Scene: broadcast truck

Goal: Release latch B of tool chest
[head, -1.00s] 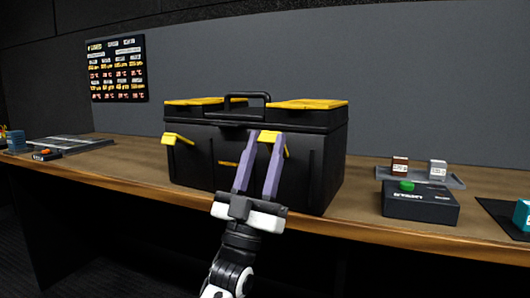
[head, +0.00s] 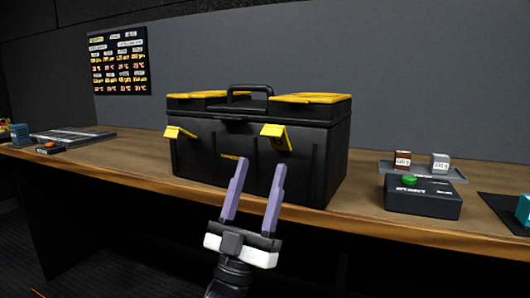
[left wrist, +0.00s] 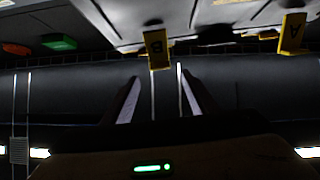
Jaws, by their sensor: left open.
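The black tool chest (head: 225,150) with yellow lid panels stands on the bench, its lid closed. Latch B (left wrist: 157,48), a yellow flap marked B, is the right-hand latch (head: 276,136) in the head view. It juts out from the chest front, tilted outward. Latch A (left wrist: 291,33) is the left-hand one (head: 178,132) in the head view and also juts out. My left gripper (head: 260,165) is open and empty, its purple fingertips below and in front of latch B, apart from it. In the left wrist view both fingers (left wrist: 158,95) show near latch B.
Right of the chest are a black box (head: 422,198) with a green button and a grey tray (head: 440,177) holding two small blocks. A flat grey panel (head: 72,137) lies at far left. The bench's front edge (head: 300,216) runs below the chest.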

